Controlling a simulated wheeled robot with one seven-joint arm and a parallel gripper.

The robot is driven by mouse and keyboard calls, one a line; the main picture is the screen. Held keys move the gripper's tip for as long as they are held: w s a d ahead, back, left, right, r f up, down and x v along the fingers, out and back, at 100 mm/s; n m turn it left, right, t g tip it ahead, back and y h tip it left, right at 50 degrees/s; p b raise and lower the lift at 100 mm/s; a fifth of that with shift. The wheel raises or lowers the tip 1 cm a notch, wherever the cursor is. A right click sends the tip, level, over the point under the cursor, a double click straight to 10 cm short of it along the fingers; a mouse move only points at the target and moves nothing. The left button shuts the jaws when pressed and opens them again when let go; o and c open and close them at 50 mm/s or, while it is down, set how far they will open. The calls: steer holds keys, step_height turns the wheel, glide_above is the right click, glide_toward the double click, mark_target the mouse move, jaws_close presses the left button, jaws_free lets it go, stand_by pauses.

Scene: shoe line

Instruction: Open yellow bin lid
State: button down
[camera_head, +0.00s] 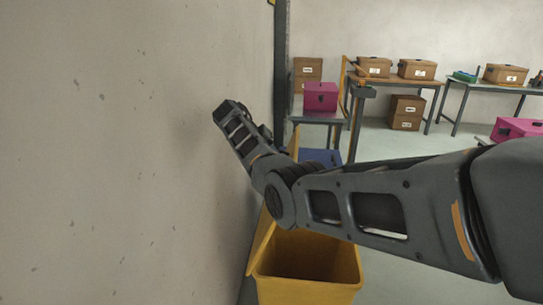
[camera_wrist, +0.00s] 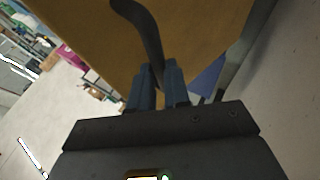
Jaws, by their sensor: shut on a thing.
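The yellow bin (camera_head: 308,283) stands below my arm by the left wall in the head view, with its mouth uncovered. Its yellow lid (camera_head: 261,240) is raised on the wall side, partly hidden by my arm. In the wrist view the lid (camera_wrist: 85,30) fills the top, with a dark curved handle (camera_wrist: 145,25). My gripper (camera_wrist: 158,75) is shut on this handle, the fingers at its lower end. The fingers cannot be made out in the head view.
The wall (camera_head: 120,150) is close on the left. A blue bin (camera_head: 320,157) stands behind the yellow one. Farther back are a magenta box (camera_head: 320,96) on a table and brown boxes (camera_head: 416,69) on another. Open floor lies to the right.

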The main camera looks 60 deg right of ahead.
steer(key=shift+s+a+f, duration=0.1)
steer(key=shift+a+f, duration=0.1)
steer(key=shift+f, duration=0.65)
steer(key=c, duration=1.4)
jaws_free()
steer(key=o, duration=0.3)
steer(key=shift+r, duration=0.1)
steer(key=shift+d+r, duration=0.1)
steer(key=shift+r, duration=0.05)
steer(key=shift+r, duration=0.1)
steer(key=v, duration=0.7)
steer(key=shift+w+r+b, duration=0.2)
steer(key=shift+w+b, duration=0.1)
steer(key=shift+b, duration=0.1)
